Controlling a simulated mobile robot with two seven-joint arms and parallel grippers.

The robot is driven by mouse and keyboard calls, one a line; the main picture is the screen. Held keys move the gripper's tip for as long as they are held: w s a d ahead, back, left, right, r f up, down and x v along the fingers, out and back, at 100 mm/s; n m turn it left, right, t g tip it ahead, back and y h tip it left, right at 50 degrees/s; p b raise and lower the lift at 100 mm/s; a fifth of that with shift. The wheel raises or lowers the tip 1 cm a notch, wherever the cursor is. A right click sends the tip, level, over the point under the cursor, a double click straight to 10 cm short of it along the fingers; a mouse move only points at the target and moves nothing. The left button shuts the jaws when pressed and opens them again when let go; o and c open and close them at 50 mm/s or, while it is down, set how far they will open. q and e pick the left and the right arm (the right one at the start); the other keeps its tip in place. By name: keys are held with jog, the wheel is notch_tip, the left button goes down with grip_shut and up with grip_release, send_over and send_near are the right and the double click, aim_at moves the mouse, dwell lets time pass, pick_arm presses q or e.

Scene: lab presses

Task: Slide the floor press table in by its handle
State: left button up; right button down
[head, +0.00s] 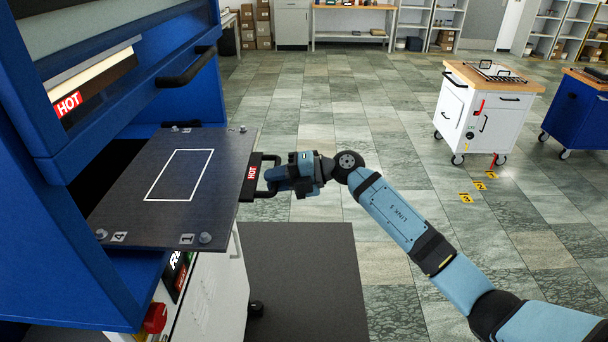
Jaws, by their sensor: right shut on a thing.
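The press table (140,205) is a dark flat plate with a white outlined rectangle, numbered corners and bolts. It sticks out to the right from the opening of the blue floor press (60,240). Its black handle (270,160) is on the right edge, beside a "HOT" label. My right gripper (272,179) is at this handle, shut on it, with the arm reaching in from the lower right. The fingertips are small and partly hidden against the handle. My left gripper is not in view.
A second black handle (187,68) is on the press front above the table. A red button (155,317) is low on the press. A dark mat (305,290) lies below.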

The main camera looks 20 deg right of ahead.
send_near(174, 177)
jog(key=shift+s+d+f+p, duration=0.1)
jog(key=shift+d+f+p, duration=0.15)
jog(key=shift+f, duration=0.35)
jog(key=shift+s+d+f+p, duration=0.15)
jog(key=shift+d+f, duration=0.2)
jog(key=shift+f, duration=0.25)
jog(key=x, duration=0.3)
jog(key=r+x, duration=0.1)
jog(key=x, duration=0.3)
jog(key=r+b+x, duration=0.1)
jog(key=x, duration=0.3)
jog(key=shift+w+a, duration=0.2)
jog(key=shift+a, duration=0.1)
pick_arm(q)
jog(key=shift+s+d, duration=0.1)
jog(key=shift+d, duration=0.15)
pick_arm(e)
jog(key=c, duration=1.1)
grip_release()
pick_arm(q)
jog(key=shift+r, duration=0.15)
pick_arm(e)
jog(key=shift+f, duration=0.1)
jog(key=shift+d, duration=0.15)
